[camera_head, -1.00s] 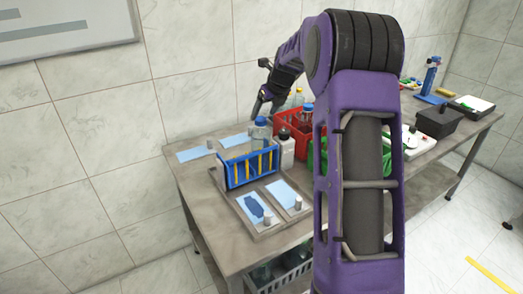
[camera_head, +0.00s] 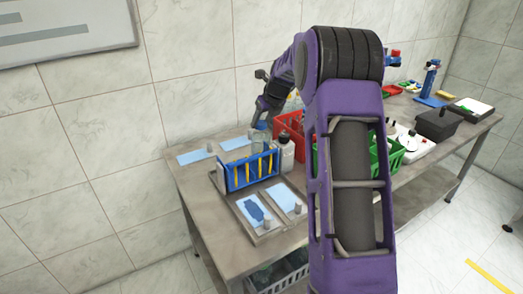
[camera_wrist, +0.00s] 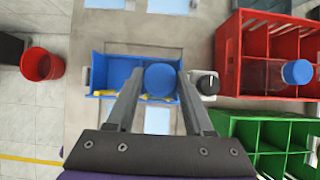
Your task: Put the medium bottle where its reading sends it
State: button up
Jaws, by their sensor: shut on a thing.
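My gripper (camera_wrist: 162,72) points down, and its fingers are closed on a blue-capped bottle (camera_wrist: 160,80). In the head view, the clear body of this bottle (camera_head: 260,145) shows below my gripper (camera_head: 261,124), behind the blue rack (camera_head: 233,178). The rack holds yellow-marked items and also shows in the wrist view (camera_wrist: 104,75). I cannot tell whether the bottle touches the table. Another blue-capped bottle (camera_wrist: 297,72) is in the red crate (camera_wrist: 228,60). I see no reading, and I cannot tell which bottle is the medium one.
Pale blue pads (camera_head: 194,156) lie at the back left, and a grey tray with two pads (camera_head: 271,231) is in front. A green crate (camera_wrist: 222,121) adjoins the red one.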

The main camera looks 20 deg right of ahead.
jog(key=shift+r, duration=0.1)
jog(key=shift+c, duration=1.1)
jog(key=shift+r, duration=0.1)
jog(key=shift+w+r+p, duration=0.1)
jog(key=shift+w+p, duration=0.15)
jog(key=shift+p, duration=0.4)
jog(key=shift+r+p, duration=0.8)
jog(key=shift+r, duration=0.6)
notch_tip(320, 180, up, 10)
jog(key=shift+r, duration=0.15)
jog(key=shift+a, duration=0.15)
